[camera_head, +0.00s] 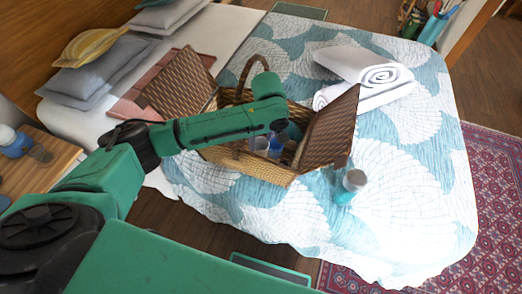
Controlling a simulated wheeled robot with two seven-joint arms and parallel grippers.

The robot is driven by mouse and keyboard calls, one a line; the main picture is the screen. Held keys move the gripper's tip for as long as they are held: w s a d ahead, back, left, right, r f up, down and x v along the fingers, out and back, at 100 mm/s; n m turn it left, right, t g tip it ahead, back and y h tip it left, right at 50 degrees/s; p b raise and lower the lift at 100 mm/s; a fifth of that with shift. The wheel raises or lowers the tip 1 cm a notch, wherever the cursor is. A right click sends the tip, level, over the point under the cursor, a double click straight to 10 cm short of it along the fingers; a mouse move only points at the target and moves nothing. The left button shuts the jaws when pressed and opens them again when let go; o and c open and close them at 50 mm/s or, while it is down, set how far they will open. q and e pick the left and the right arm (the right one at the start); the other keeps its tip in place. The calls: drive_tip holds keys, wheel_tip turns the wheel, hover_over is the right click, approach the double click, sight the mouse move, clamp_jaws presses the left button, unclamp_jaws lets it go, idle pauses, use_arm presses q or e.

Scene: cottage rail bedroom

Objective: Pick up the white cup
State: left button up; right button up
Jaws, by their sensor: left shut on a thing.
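An open wicker picnic basket (238,179) stands on the bed, its lids swung out to both sides. Inside it, a pale whitish cup (261,144) shows just below the end of my green left arm, beside a bluish item. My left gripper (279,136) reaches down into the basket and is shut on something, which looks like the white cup. My own arm hides most of the fingers and the contact. My right gripper is out of view.
The basket's tall handle (257,64) arches behind my wrist, and its right lid (329,127) stands close to the gripper. A teal-bottomed jar (351,186) stands right of the basket. Rolled white towels (378,77) lie behind. The bed's front right (410,215) is clear.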

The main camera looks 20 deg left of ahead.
use_arm(q)
wheel_tip(320, 180, up, 19)
drive_tip(key=p, duration=0.2)
drive_tip(key=shift+r, duration=0.2)
